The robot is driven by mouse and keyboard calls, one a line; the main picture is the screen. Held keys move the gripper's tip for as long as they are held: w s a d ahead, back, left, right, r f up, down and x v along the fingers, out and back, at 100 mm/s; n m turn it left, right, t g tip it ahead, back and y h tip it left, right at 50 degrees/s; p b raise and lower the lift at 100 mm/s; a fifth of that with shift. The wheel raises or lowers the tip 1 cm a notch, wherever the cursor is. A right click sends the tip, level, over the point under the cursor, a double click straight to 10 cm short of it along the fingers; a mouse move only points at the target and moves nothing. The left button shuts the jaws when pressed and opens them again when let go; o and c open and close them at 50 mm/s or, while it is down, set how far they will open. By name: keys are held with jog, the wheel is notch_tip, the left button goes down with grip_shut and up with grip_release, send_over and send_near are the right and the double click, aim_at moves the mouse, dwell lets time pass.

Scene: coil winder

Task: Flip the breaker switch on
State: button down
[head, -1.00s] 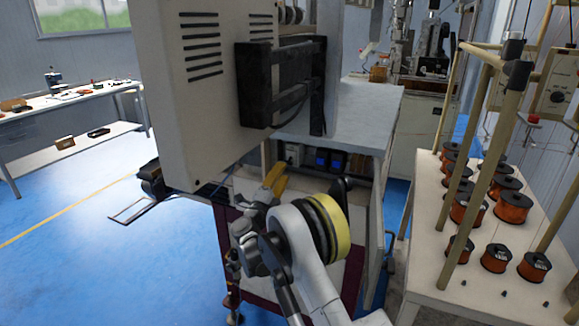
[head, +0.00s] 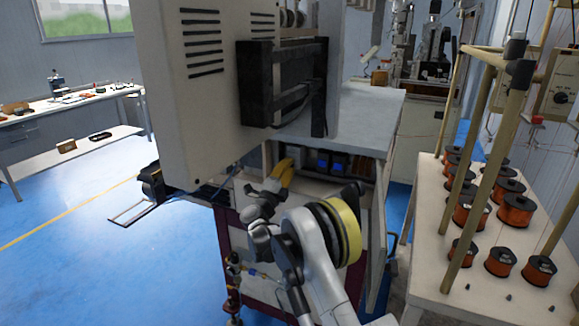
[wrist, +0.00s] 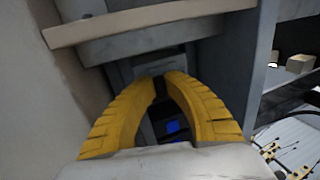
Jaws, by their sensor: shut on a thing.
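The breaker switch (head: 298,153) is a pale grey unit at the left end of a row of modules, in the open bay under the machine's grey top. My gripper (head: 284,168) has yellow fingers and reaches into this bay at the breaker. In the wrist view, the fingers (wrist: 163,80) curve together, their tips close to each other at the grey breaker housing (wrist: 150,65). They are shut on a small part there, which I take to be the breaker's lever. The tips hide it, so I cannot tell whether it is up or down.
Modules with blue displays (head: 322,161) sit right of the breaker. The grey machine top (head: 360,103) overhangs the bay, and a large beige cabinet (head: 190,90) stands close on the left. A rack table with copper spools (head: 515,211) is at the right. Blue floor lies open at left.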

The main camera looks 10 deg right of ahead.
jog(key=shift+r+g+p, duration=0.15)
jog(key=shift+g+p, duration=0.15)
jog(key=shift+p, duration=0.05)
jog(key=r+g+y+p, duration=0.1)
jog(key=g+y+p, duration=0.1)
jog(key=p, duration=0.1)
jog(key=shift+s+a+r, duration=0.1)
jog(key=shift+s, duration=0.05)
jog(key=g+p, duration=0.1)
jog(key=g+y+p, duration=0.1)
jog(key=p, duration=0.1)
jog(key=shift+r+y, duration=0.25)
jog(key=shift+y, duration=0.05)
jog(key=shift+g+y+p, duration=0.3)
jog(key=shift+g+p, duration=0.2)
jog(key=shift+g, duration=0.1)
jog(key=shift+f, duration=0.1)
jog(key=c, duration=1.4)
grip_release()
jog(key=shift+c, duration=0.2)
